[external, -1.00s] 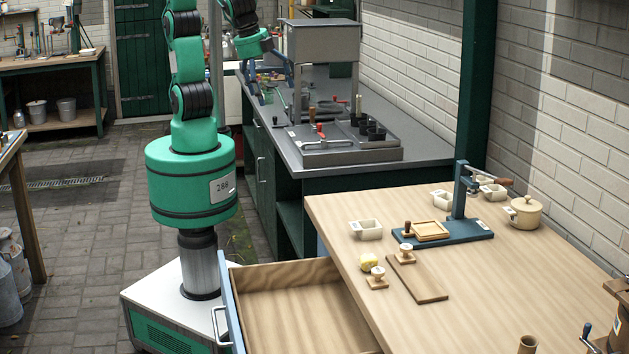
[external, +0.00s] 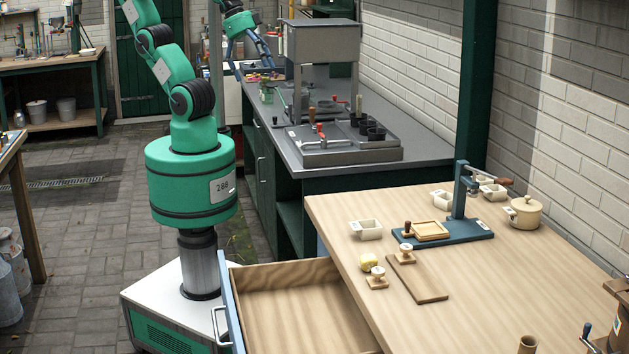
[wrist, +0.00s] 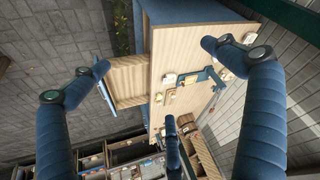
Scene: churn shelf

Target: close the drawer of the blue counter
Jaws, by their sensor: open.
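The drawer (external: 285,290) of the blue counter is pulled far out in the external view; its wooden inside looks empty where visible. Its blue front (external: 231,308) carries a pale bar handle (external: 218,326). The counter has a light wooden top (external: 440,295); its blue body is mostly hidden. In the wrist view the open drawer (wrist: 128,80) juts left from the counter top (wrist: 185,45), its blue front (wrist: 101,70) at the far end. My gripper (external: 250,62) is open and empty, its blue fingers spread, high and well away from the drawer, over the back counter.
A blue press (external: 460,215), small white containers (external: 367,230), a lidded pot (external: 525,212) and a wooden board (external: 416,278) stand on the wooden top. Behind is a dark green counter with a grey top (external: 430,150) bearing equipment. Paved floor (external: 80,240) lies open at left.

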